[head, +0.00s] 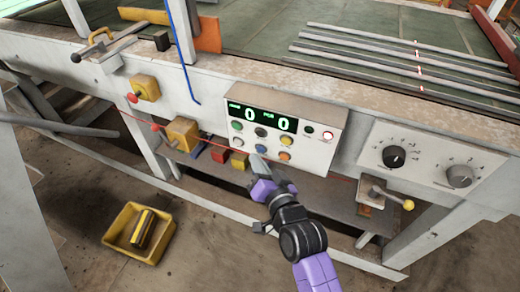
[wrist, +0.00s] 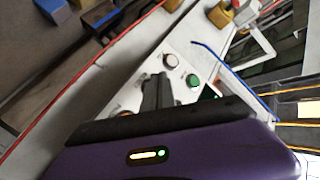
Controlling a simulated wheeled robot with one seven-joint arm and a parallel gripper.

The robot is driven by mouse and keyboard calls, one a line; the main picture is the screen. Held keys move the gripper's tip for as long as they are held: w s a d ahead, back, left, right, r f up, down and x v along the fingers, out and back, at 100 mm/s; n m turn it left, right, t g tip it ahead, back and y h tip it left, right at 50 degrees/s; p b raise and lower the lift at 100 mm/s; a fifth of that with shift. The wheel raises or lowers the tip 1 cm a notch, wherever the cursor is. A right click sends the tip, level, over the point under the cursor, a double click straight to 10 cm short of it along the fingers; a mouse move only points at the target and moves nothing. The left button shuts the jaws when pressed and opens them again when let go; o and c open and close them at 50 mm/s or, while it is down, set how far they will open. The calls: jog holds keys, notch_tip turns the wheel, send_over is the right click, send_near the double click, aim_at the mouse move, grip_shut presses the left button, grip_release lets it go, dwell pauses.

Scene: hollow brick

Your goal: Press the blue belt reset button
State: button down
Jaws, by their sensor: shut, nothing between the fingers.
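The blue button (head: 261,149) is in the lower middle of the button group on the white control box (head: 318,150) in the head view. My gripper (head: 259,164) is shut and empty, its fingertips just below the blue button in the picture. I cannot tell whether they touch it. In the wrist view my dark gripper fingers (wrist: 158,92) reach over the box face, and the blue button is not visible there, likely hidden by them. A pale button (wrist: 170,60) and a green button (wrist: 192,80) show beside the fingers.
Orange buttons (head: 286,140) sit right of the blue one, and a cream button (head: 238,141) sits left. A panel with two knobs (head: 394,156) is to the right. A red cord (head: 145,122) runs along the bench front. A yellow bin (head: 119,237) stands on the floor.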

jog(key=shift+w, duration=0.1)
jog(key=shift+w+d+b, duration=0.15)
jog(key=shift+w+b, duration=0.1)
jog(key=shift+b, duration=0.05)
jog(key=shift+w+d, duration=0.15)
jog(key=shift+w, duration=0.2)
dwell(0.7)
jog(key=shift+s, duration=0.1)
jog(key=shift+s+a+p, duration=0.25)
jog(key=shift+s+p, duration=0.25)
jog(key=shift+s, duration=0.15)
jog(key=s+p, duration=0.1)
jog(key=p, duration=0.1)
jog(key=s+a+p, duration=0.1)
jog(key=s+p, duration=0.2)
jog(key=p, duration=0.1)
jog(key=shift+s+a, duration=0.35)
